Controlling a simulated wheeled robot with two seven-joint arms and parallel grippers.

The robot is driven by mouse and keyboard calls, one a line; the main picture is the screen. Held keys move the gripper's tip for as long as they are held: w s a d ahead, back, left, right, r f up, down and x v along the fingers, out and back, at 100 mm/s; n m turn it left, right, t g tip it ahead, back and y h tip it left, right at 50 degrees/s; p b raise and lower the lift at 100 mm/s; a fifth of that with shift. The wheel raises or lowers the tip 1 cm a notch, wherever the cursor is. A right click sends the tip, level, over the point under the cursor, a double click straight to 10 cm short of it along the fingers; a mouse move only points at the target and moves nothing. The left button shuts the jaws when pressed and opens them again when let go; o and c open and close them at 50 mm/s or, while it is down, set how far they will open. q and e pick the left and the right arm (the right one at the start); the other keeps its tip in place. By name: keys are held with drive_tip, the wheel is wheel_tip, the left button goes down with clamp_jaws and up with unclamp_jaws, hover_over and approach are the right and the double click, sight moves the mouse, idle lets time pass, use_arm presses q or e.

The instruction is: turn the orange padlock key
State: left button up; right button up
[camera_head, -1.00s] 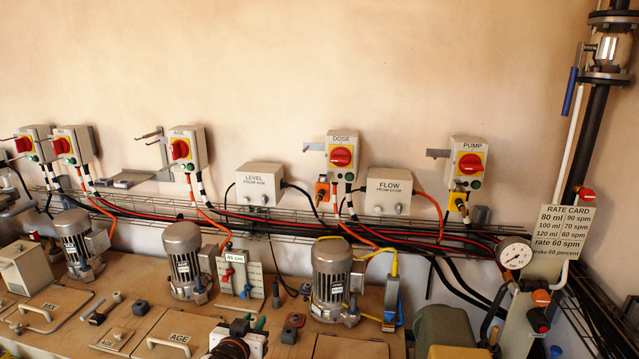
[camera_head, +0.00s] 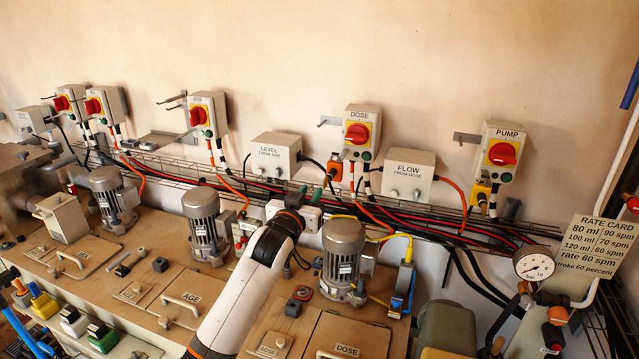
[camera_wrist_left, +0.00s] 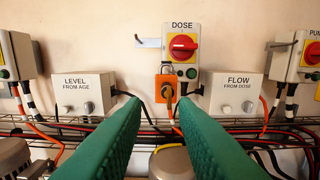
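The orange padlock (camera_head: 335,168) hangs under the grey DOSE switch box (camera_head: 359,132) with its red knob. In the left wrist view the orange padlock (camera_wrist_left: 163,91) sits just above centre, with a brass-coloured key-like part (camera_wrist_left: 168,90) on its front. My left gripper (camera_head: 318,187) is raised in front of the wall, just below and left of the padlock. In the left wrist view its two green fingers (camera_wrist_left: 160,108) are spread wide, with the padlock seen between their tips and nothing held. The gap in depth is hard to judge. My right gripper is out of view.
The LEVEL box (camera_head: 275,155) and FLOW box (camera_head: 408,173) flank the padlock. Black, red and orange cables run along a wire tray (camera_head: 200,180) below. A grey motor (camera_head: 343,255) stands below right of my left gripper. A yellow padlock (camera_head: 481,191) hangs under the PUMP box.

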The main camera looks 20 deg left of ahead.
sight(324, 183)
use_arm(q)
drive_tip(key=w, duration=0.2)
drive_tip(key=w+d, duration=0.1)
drive_tip(key=w, duration=0.3)
drive_tip(key=shift+d+f, duration=0.2)
drive_tip(key=shift+d, duration=0.2)
drive_tip(key=shift+w+a, duration=0.15)
drive_tip(key=shift+w, duration=0.25)
clamp_jaws()
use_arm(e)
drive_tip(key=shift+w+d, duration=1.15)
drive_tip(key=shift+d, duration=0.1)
